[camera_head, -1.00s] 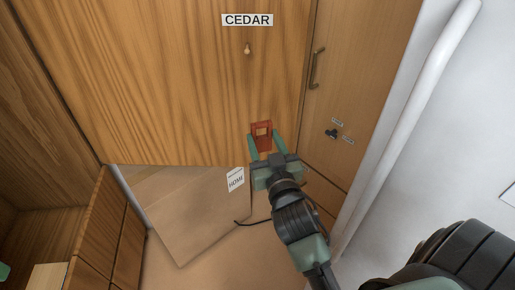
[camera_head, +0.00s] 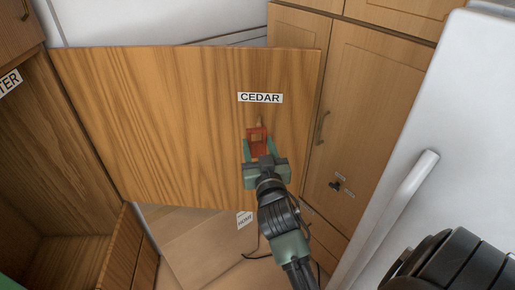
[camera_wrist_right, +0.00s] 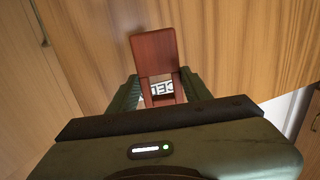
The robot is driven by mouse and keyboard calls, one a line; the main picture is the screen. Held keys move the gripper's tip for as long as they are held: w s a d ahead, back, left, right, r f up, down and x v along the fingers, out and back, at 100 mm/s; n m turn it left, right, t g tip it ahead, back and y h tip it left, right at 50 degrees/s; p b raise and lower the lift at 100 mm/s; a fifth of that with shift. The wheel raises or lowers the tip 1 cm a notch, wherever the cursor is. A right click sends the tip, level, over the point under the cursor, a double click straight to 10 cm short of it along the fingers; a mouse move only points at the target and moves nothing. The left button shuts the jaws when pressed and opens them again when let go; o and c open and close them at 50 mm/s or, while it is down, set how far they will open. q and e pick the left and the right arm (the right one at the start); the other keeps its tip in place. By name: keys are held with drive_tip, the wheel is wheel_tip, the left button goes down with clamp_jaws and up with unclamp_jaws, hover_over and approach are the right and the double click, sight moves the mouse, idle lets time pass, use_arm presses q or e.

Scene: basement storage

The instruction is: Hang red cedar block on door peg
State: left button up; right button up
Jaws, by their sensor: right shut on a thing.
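The red cedar block (camera_head: 257,134) is a small frame with a square hole through it. My right gripper (camera_head: 258,157) is shut on its lower part and holds it upright in front of the wooden door (camera_head: 180,120). The door peg (camera_head: 259,122) shows at the block's top edge, below the CEDAR label (camera_head: 260,98). I cannot tell whether block and peg touch. In the right wrist view, the block (camera_wrist_right: 154,52) stands between the fingers, with part of the label (camera_wrist_right: 161,88) seen through its hole. My left gripper is not in view.
A cardboard box (camera_head: 200,240) marked HOME lies below the door. Open wooden shelving (camera_head: 60,190) is on the left.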

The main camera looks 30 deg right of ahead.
drive_tip(key=shift+w+d+f+b, duration=0.1)
drive_tip(key=shift+w+d+b, duration=0.05)
drive_tip(key=shift+w+d, duration=0.8)
drive_tip(key=shift+w+d+f+b, duration=0.2)
drive_tip(key=shift+w+d, duration=0.55)
drive_tip(key=shift+w, duration=0.45)
drive_tip(key=shift+w+d+f+b, duration=0.1)
drive_tip(key=shift+w+d+b, duration=0.05)
drive_tip(key=shift+w+d, duration=0.8)
drive_tip(key=shift+w+d+f+b, duration=0.3)
drive_tip(key=shift+w+d+f, duration=0.1)
drive_tip(key=shift+w, duration=0.25)
drive_tip(key=o, duration=1.4)
